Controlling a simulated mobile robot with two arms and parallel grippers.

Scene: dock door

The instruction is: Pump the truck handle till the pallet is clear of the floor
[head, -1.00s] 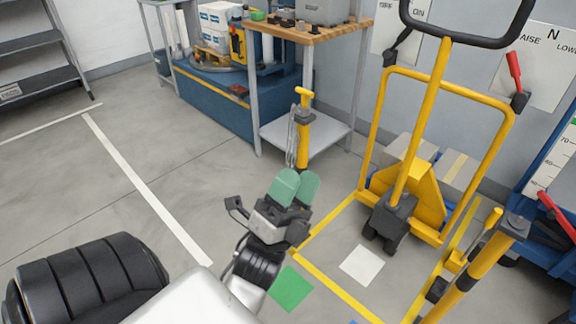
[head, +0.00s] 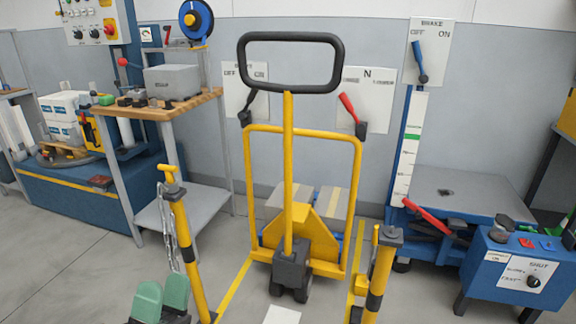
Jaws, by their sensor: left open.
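The pallet truck (head: 300,220) stands upright at the middle, with a yellow frame and dark wheels in front. Its handle is a yellow shaft (head: 288,150) topped by a black loop (head: 291,36), standing nearly upright. A load with tan strips (head: 335,203) shows behind the frame; the pallet under it is mostly hidden, so I cannot tell its gap to the floor. A red lever (head: 349,106) is at the plate marked N, right of the loop. My left gripper (head: 161,302), with green fingers, is open and empty at the bottom left, well below the loop. My right gripper is out of view.
Yellow posts stand at the front left (head: 184,240) and front right (head: 380,270), with yellow floor lines between. A wooden-topped bench (head: 170,110) stands left. A blue lift table (head: 450,190) and a blue control box (head: 518,275) stand right.

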